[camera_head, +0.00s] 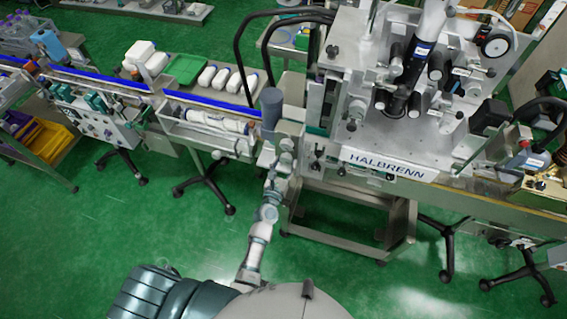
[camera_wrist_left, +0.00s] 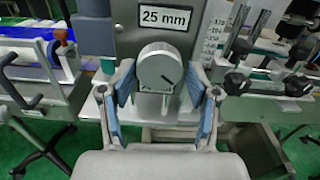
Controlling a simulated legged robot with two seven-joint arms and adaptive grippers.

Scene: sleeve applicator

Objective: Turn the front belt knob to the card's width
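The front belt knob (camera_wrist_left: 159,68) is a round, light grey dial with a short dark line on its face, slanting to the lower right. A white card (camera_wrist_left: 165,17) above it reads "25 mm". My left gripper (camera_wrist_left: 158,92) is open, with one blue-padded finger on each side of the knob. A gap shows between each pad and the knob. I cannot tell how far the fingertips reach along it. In the head view my left gripper (camera_head: 277,158) is at the front left of the machine, small and partly merged with the parts behind it. My right gripper is not in view.
A numbered scale plate (camera_wrist_left: 213,40) stands right of the knob, beside black clamp knobs (camera_wrist_left: 237,83). A grey-blue cylinder (camera_head: 271,105) rises close to the gripper. The HALBRENN machine (camera_head: 392,165) is to the right. The conveyor (camera_head: 205,101) runs left. Green floor is open in front.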

